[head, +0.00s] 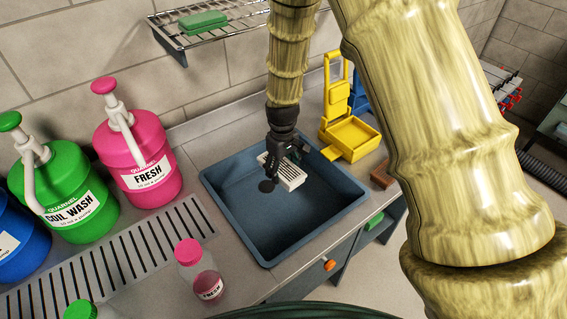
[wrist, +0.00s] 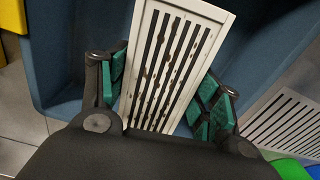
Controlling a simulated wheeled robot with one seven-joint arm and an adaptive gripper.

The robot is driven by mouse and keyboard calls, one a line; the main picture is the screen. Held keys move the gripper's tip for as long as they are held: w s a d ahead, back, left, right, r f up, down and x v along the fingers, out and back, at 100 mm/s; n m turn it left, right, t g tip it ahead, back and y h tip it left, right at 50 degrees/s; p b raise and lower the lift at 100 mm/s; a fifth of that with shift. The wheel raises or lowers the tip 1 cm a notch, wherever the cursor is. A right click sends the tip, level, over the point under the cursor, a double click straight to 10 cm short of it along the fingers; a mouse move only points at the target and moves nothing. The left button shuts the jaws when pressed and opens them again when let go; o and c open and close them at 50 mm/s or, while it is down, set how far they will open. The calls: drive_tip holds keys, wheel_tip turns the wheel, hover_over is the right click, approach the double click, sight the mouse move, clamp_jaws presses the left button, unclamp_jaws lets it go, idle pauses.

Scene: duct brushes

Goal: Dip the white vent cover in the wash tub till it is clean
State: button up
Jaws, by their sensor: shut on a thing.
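The white vent cover (head: 288,176) is held tilted in my gripper (head: 281,154), inside the opening of the blue-grey wash tub (head: 227,176). In the wrist view the vent cover (wrist: 180,65) shows brown stains along its slats. My gripper (wrist: 165,100) has its green pads closed on both long sides of the cover. The tub is set into the counter. In the head view its floor looks dark blue with a round dark spot beside the cover. I cannot tell whether the tub holds liquid or whether the cover touches it.
Pink (head: 138,160) and green (head: 65,190) pump jugs stand left of the tub, with a small pink-capped bottle (head: 201,271) at the front. A yellow stand (head: 352,138) is right of the tub, beside a brown block (head: 381,174). A wire shelf (head: 222,22) hangs above.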

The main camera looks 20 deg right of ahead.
drive_tip(key=shift+f+b, duration=5.85)
drive_tip(key=shift+f, duration=2.35)
drive_tip(key=shift+r+p, duration=5.6)
drive_tip(key=shift+r, duration=2.15)
